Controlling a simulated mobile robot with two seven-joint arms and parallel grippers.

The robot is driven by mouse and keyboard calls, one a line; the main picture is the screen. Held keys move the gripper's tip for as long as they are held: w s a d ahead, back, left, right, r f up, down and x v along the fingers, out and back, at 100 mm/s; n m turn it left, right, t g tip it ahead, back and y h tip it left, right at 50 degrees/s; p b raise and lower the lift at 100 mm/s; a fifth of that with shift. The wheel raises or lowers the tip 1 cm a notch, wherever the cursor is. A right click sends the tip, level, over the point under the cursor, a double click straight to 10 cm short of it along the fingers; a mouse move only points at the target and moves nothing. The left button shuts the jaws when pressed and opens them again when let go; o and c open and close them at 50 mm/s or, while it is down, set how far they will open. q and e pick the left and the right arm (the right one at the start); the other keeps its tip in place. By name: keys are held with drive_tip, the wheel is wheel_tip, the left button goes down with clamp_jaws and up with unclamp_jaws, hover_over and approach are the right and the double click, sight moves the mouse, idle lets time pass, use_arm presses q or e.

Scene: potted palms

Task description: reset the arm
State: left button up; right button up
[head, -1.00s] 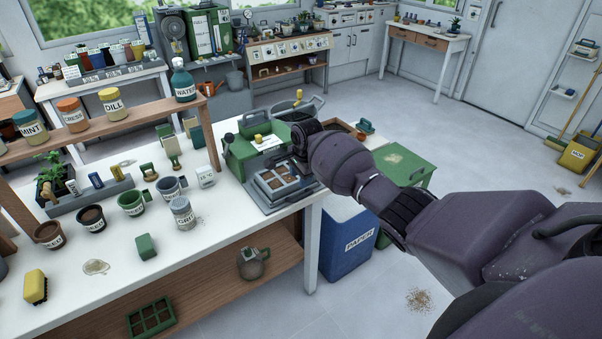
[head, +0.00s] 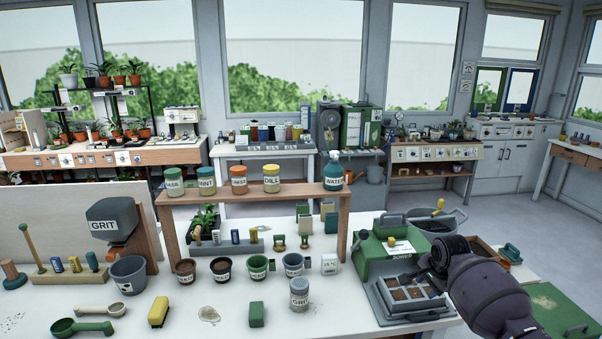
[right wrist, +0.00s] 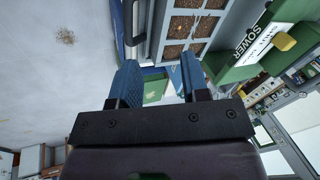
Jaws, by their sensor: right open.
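My right arm comes in at the lower right of the head view, and my right gripper (head: 432,265) is beside the right edge of the seed tray (head: 378,308) of the green sower (head: 372,255). Its fingers are mostly hidden behind the wrist in that view. In the right wrist view the two blue fingers of the gripper (right wrist: 160,80) stand apart with nothing between them. The seed tray (right wrist: 158,32), with soil-filled cells, lies just beyond the fingertips there. My left gripper is not in view.
The white bench holds a GRIT dispenser (head: 112,218), several pots, a grey grit jar (head: 299,294), a yellow sponge (head: 158,311) and a green block (head: 256,314). A wooden shelf (head: 255,199) carries labelled jars and a WATER bottle (head: 333,171). Floor shows at the right.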

drive_tip(key=w+a+r+n+t, duration=0.4)
drive_tip(key=a+r+n+t, duration=0.1)
drive_tip(key=r+n, duration=0.2)
drive_tip(key=s+a+f+n+t+y, duration=0.1)
drive_tip(key=s+a+f+n+t, duration=0.3)
drive_tip(key=s+n, duration=0.35)
drive_tip(key=s+f, duration=0.5)
drive_tip(key=s, duration=0.7)
drive_tip(key=s+f+g+b, duration=0.1)
drive_tip(key=s+f, duration=0.5)
drive_tip(key=s, duration=0.6)
drive_tip(key=s+f+h, duration=0.1)
drive_tip(key=s+f, duration=0.4)
drive_tip(key=s, duration=0.7)
drive_tip(key=shift+f+b, duration=0.2)
drive_tip(key=shift+b, duration=0.2)
